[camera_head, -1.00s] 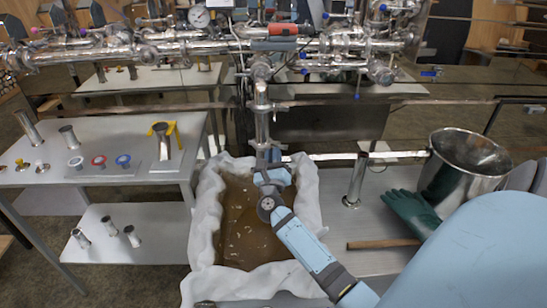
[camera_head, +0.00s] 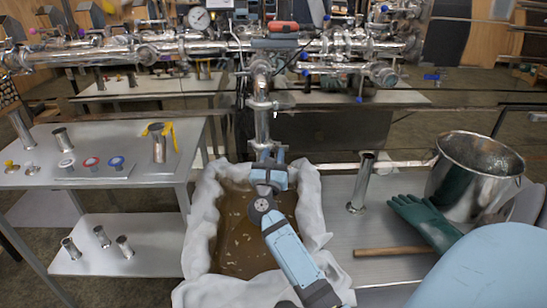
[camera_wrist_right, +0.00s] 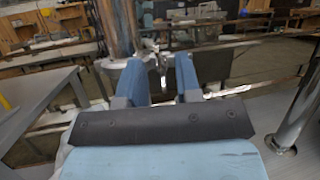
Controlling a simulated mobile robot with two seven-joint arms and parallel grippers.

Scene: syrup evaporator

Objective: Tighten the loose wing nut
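A vertical steel pipe (camera_head: 261,122) hangs from the manifold over the cloth-lined pan. A clamp (camera_head: 264,147) sits at its lower end. A small metal wing nut (camera_wrist_right: 160,62) shows beside the pipe in the right wrist view; its wings are blurred. My right gripper (camera_head: 268,163) is at the clamp, just under the pipe. In the wrist view its two blue fingers (camera_wrist_right: 161,72) are apart, with the wing nut at the gap between their tips. I cannot tell whether they touch it. My left gripper is out of view.
The pan (camera_head: 205,230) of brown liquid lies below my right arm. A steel pot (camera_head: 470,175), green gloves (camera_head: 425,220), a wooden stick (camera_head: 388,251) and an upright tube (camera_head: 360,185) stand or lie at right. A side table (camera_head: 110,145) with fittings is at left.

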